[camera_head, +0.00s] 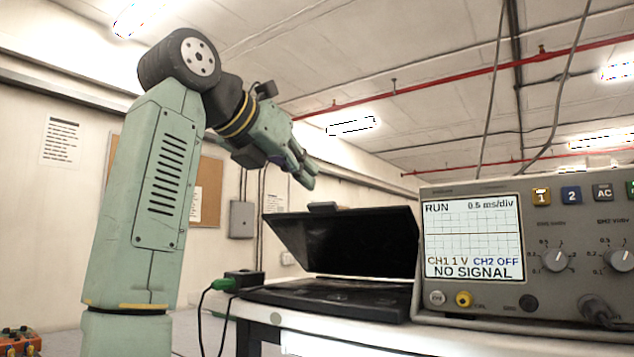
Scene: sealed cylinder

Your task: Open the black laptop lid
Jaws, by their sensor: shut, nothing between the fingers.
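The black laptop (330,297) lies on a white table, left of an oscilloscope. Its lid (350,243) is partly raised and tilted, with the dark screen side facing the keyboard base. A small dark block shows at the lid's top edge. My gripper (309,182) is above and slightly left of the lid's top edge, pointing down to the right. It is shut and empty, and appears apart from the lid.
The oscilloscope (527,260) stands close to the laptop's right side. The white table's (300,317) front edge is below. An orange device (20,340) is at the lower left. The air above the laptop is clear.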

